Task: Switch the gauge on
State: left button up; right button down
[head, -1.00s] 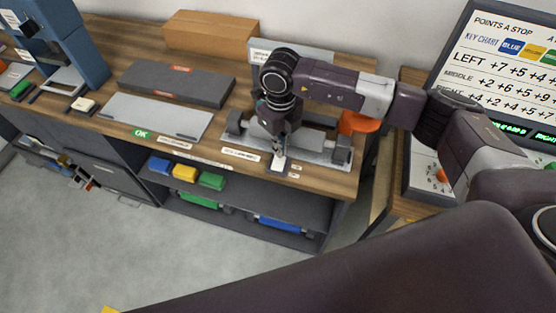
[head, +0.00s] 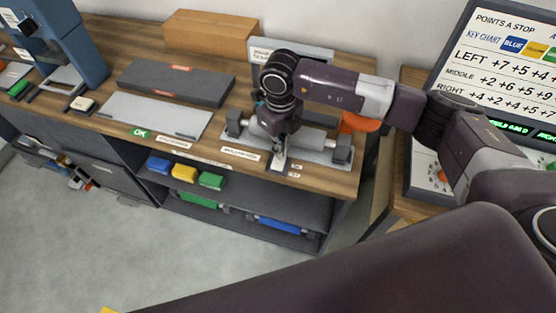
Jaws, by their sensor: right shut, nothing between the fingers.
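The gauge, a grey device with a horizontal roller between two dark end blocks (head: 342,149), stands at the right end of the wooden bench. My right gripper (head: 278,164) points down at the front edge of this device, near a small switch area by the bench edge. It is shut and holds nothing. The gripper and wrist hide the middle of the device and the switch itself, so I cannot tell whether they touch or how the switch is set. My left gripper is not in view.
A dark grey box (head: 175,83) and a light plate (head: 155,115) lie left on the bench. A cardboard box (head: 209,31) stands behind. Blue, yellow and green units (head: 184,172) sit on the shelf below. A score screen (head: 505,55) stands at right.

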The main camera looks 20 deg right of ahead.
jog(key=shift+f+b, duration=0.55)
jog(key=shift+f, duration=0.15)
jog(key=shift+r+p, duration=1.85)
jog(key=shift+r, duration=1.7)
